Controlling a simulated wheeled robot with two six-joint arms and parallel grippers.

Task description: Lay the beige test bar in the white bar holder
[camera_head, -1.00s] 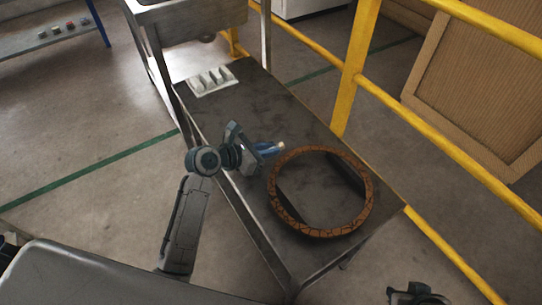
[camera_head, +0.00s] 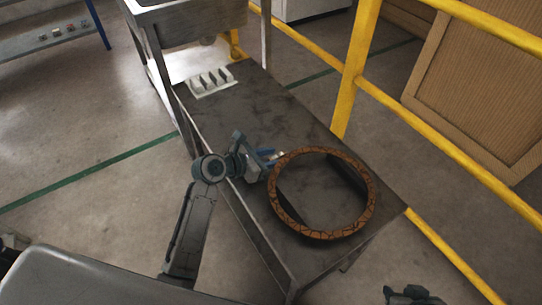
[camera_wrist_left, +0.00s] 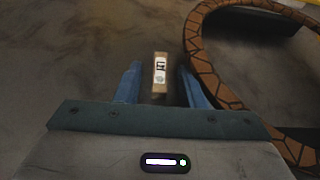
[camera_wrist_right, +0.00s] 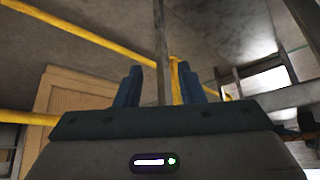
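The beige test bar (camera_wrist_left: 160,76) has a dark-marked white label and lies between the two blue fingers of my left gripper (camera_wrist_left: 160,82), with a gap on each side. In the head view, only a small pale bit of the bar (camera_head: 280,156) shows beside my left gripper (camera_head: 269,156), close to the ring's upper left edge. The left gripper is open. The white bar holder (camera_head: 213,89), with several upright ribs, stands at the far end of the dark table. My right gripper (camera_wrist_right: 158,82) is open and empty, away from the table; its arm end shows at the head view's bottom right.
A brown cracked-pattern ring (camera_head: 371,193) lies on the near part of the table (camera_head: 262,108), right beside the left gripper. Yellow railings (camera_head: 352,85) run along the table's right side. The tabletop between ring and holder is clear.

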